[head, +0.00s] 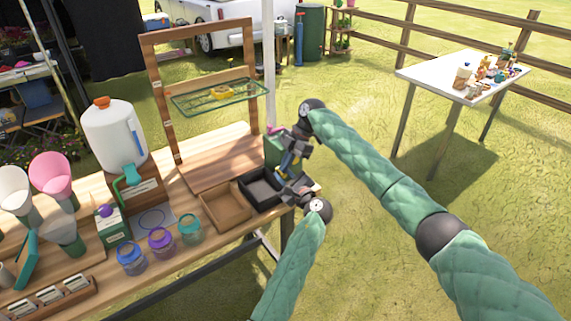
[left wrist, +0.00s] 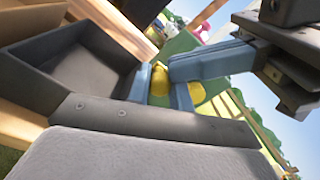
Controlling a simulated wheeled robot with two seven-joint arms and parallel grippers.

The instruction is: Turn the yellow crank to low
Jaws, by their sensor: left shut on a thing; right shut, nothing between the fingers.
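The yellow crank (left wrist: 160,78) shows in the left wrist view in front of a green panel (left wrist: 183,45). My left gripper (left wrist: 159,92) has its two blue fingers closed around the crank, with more yellow showing beyond one finger. In the head view my left gripper (head: 284,180) is at the table's right end, beside a green box (head: 274,148), and the crank is not clearly visible. My right gripper (head: 288,166) is shut and empty just above the left one. Its blue fingers cross close to the crank in the left wrist view. The low mark cannot be made out.
A black tray (head: 244,187) and a brown tray (head: 207,208) sit just left of the grippers. A wooden frame (head: 166,100) with a wire shelf stands behind. Coloured jars (head: 161,243) and a white dispenser (head: 112,137) are further left. Open grass lies to the right.

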